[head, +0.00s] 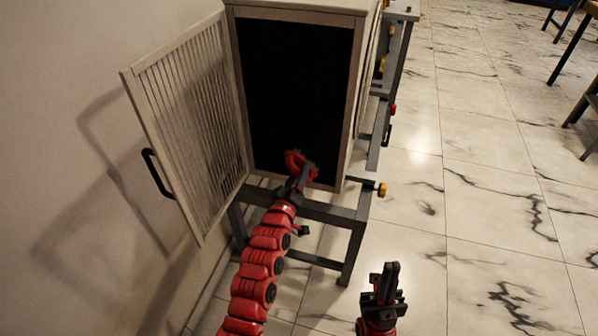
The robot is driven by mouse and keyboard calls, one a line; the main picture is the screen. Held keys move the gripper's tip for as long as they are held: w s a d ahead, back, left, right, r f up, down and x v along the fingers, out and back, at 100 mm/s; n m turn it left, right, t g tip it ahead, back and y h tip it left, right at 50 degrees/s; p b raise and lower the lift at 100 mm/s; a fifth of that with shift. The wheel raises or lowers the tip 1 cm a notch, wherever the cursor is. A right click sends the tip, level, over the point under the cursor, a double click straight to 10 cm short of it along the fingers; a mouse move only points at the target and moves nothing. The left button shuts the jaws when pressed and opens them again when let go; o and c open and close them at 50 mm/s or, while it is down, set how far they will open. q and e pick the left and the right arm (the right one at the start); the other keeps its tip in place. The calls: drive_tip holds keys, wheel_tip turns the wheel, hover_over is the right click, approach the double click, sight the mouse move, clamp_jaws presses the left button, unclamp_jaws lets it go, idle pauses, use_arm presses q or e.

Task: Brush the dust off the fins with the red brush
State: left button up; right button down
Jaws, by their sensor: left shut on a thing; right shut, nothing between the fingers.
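My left gripper (303,171) reaches to the lower front of the open cabinet (349,120). It is shut on a red thing, which looks like the red brush (293,158). The brush is close to the bottom of the cabinet's dark face (295,85); I cannot tell whether it touches. The dark face is too dark to make out single fins or dust on it. My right gripper (390,272) is shut and empty, held over the floor to the right of the cabinet's stand.
The cabinet's slatted door (190,110) with a black handle (156,173) hangs open at the left, near the wall.

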sight(299, 159)
use_arm(q)
drive_tip(key=shift+f, duration=0.55)
drive_tip(key=shift+w+a+r+b, duration=0.15)
drive_tip(key=shift+a+b, duration=0.1)
drive_tip(key=shift+b, duration=0.25)
drive_tip(key=shift+w+r+p, duration=0.1)
drive_tip(key=shift+r+p, duration=1.15)
drive_tip(key=shift+r, duration=0.9)
clamp_jaws()
drive_tip(key=shift+r+p, duration=2.35)
drive_tip(key=shift+r, duration=1.3)
drive_tip(key=shift+f, duration=0.1)
wheel_tip(299, 159, down, 4)
drive_tip(key=b, duration=0.3)
drive_tip(key=shift+f+b, duration=3)
drive_tip(key=shift+f, duration=0.85)
